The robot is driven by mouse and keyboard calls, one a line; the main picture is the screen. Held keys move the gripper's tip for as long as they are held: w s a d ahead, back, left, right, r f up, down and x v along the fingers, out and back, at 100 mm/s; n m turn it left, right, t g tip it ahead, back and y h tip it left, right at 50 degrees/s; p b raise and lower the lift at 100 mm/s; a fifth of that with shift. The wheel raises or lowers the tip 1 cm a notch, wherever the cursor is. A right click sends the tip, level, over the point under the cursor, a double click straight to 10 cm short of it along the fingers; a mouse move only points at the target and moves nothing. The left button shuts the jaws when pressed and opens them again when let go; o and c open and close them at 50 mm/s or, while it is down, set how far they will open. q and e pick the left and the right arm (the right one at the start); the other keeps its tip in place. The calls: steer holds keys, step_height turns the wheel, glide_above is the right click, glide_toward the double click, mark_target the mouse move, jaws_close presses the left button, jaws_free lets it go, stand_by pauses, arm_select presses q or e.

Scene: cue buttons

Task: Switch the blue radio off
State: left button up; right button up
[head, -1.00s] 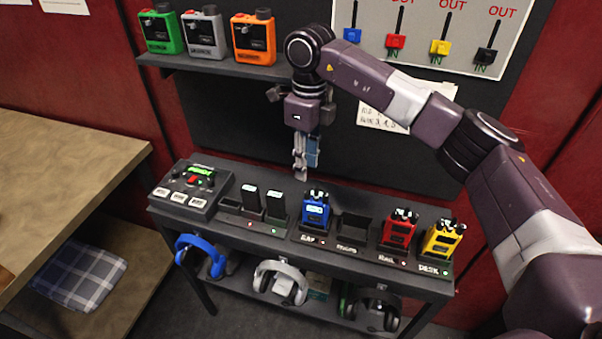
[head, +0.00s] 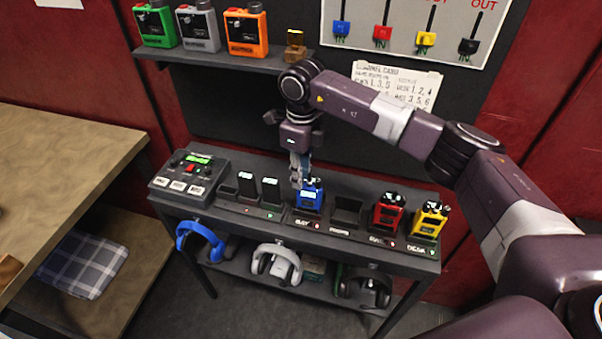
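The blue radio (head: 309,197) stands upright in its slot on the dark bench, with a lit screen on its front. My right gripper (head: 297,184) points down at the top left of the blue radio. Its fingers are close together, with nothing seen between them. The fingertips overlap the radio's top in the picture; whether they touch it I cannot tell. They hide part of the radio's top. My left gripper is not in view.
A red radio (head: 388,212) and a yellow radio (head: 430,219) stand to the right, past an empty slot (head: 346,213). Two dark packs stand left of the blue radio, beside a control box (head: 189,177). A shelf (head: 225,63) with several devices is above.

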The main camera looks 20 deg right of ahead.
steer(key=shift+w, duration=0.1)
jaws_close()
steer(key=shift+f+n+b, duration=0.25)
steer(key=shift+n+b, duration=1.05)
steer(key=shift+b, duration=0.7)
steer(key=shift+r+n+b, duration=0.2)
steer(key=shift+n+b, duration=1.35)
steer(key=shift+n, duration=0.15)
steer(key=shift+o, duration=1.8)
jaws_free()
